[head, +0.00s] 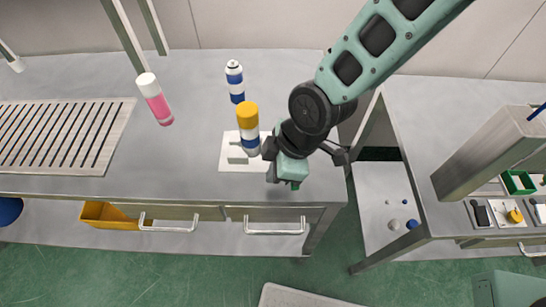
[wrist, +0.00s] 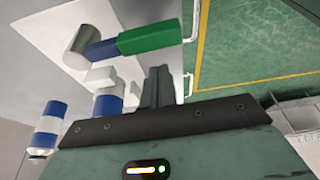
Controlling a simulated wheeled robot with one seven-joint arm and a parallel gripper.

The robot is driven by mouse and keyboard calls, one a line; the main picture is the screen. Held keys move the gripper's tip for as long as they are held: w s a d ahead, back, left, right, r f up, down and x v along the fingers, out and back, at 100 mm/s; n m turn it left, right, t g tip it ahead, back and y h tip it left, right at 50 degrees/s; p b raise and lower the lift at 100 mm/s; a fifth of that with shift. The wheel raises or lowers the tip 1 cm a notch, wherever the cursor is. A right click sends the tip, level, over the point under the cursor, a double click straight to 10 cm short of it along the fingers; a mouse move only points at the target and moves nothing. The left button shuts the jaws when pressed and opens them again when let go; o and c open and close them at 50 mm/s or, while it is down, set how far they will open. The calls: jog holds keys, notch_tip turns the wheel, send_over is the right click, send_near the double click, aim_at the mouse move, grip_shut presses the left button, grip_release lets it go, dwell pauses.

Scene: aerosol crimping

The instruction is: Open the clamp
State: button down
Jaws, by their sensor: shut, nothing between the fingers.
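A white base plate (head: 228,157) lies on the bench with a white block (head: 238,152), apparently part of the clamp. A blue-and-white can with an orange-yellow top (head: 247,117) stands upright at it. In the wrist view a grey cylinder (wrist: 82,44) carries a blue bar (wrist: 103,49) ending in a green handle (wrist: 150,38). Only a bit of green shows below my gripper in the head view. My gripper (wrist: 158,72) is shut and empty, its fingers just below the green handle in the wrist picture. Contact cannot be told. The arm hides the plate's right side.
Another blue-and-white can (head: 235,82) stands behind the plate. A pink bottle (head: 155,100) stands to the left, near a slotted metal grille (head: 60,135). The bench's front edge is close to my gripper. A second bench (head: 440,110) stands to the right across a gap.

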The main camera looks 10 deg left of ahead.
jog(key=shift+w+d+r+p, duration=0.1)
jog(key=shift+w+d+p, duration=0.1)
jog(key=shift+d, duration=0.45)
jog(key=shift+w+d+p, duration=0.15)
jog(key=shift+d+p, duration=0.05)
jog(key=shift+d, duration=0.45)
jog(key=shift+d, duration=0.1)
